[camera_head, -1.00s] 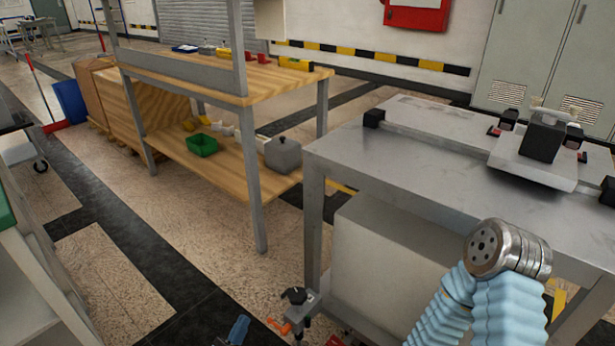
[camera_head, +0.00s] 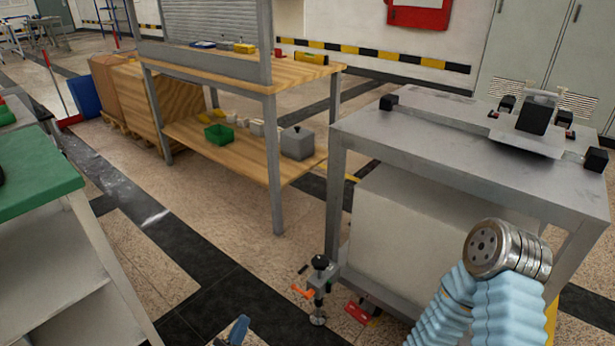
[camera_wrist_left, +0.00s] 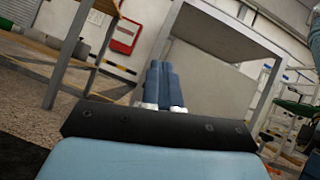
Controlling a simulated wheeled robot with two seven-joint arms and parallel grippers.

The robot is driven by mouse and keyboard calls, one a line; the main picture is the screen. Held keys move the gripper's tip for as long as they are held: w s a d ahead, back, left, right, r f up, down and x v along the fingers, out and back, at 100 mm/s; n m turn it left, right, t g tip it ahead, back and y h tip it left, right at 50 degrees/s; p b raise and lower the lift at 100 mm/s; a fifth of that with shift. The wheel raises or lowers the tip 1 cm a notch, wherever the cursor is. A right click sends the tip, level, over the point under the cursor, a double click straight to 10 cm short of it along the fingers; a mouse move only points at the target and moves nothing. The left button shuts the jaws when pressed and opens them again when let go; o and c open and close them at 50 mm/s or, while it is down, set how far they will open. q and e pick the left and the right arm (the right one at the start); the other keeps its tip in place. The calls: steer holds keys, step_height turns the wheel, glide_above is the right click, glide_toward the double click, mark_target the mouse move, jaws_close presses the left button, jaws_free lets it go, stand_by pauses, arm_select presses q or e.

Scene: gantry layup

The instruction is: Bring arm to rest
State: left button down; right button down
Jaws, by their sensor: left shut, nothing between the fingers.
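My left gripper shows only as blue fingertips (camera_head: 238,330) at the bottom edge of the head view. In the left wrist view its blue fingers (camera_wrist_left: 165,85) are together, with nothing between them. They point toward the space under a grey metal table. A light blue sleeved arm part of mine with a round metal joint (camera_head: 503,250) stands at the lower right of the head view, in front of the table. My right gripper is not in view.
The metal table (camera_head: 440,165) carries a fixture (camera_head: 530,130). A clamp-like tool (camera_head: 318,285) is low by its near leg. A wooden workbench (camera_head: 225,165) with a green bin (camera_head: 219,134) stands behind. A green-topped bench (camera_head: 35,170) is at left. Open floor lies between.

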arm_select(q)
steer(key=s+d+f+m+g+h, duration=0.2)
steer(key=s+d+m+g+h, duration=0.5)
steer(key=s+d+m+g, duration=0.85)
steer(key=s+a+f+m+g+y, duration=0.1)
steer(key=s+f+m+g+y, duration=0.35)
steer(key=g, duration=0.55)
steer(key=s+a+f+m+y, duration=0.3)
steer(key=s+a+m+y, duration=0.2)
steer(key=a+m+y, duration=0.3)
steer(key=w+a+r+m+t+y, duration=0.2)
steer(key=w+a+t+y, duration=0.1)
steer(key=t, duration=0.1)
steer(key=w+d+f+m+b, duration=0.1)
steer(key=w+f+b, duration=0.1)
steer(key=f+b, duration=0.85)
steer(key=w+d+f+m+b, duration=0.1)
steer(key=w+f+b, duration=0.1)
steer(key=f+b, duration=0.85)
step_height(320, 180, up, 19)
steer(key=p, duration=1.6)
steer(key=shift+s+d+r+t+h+p, duration=0.15)
steer(key=shift+d+t+h+p, duration=0.2)
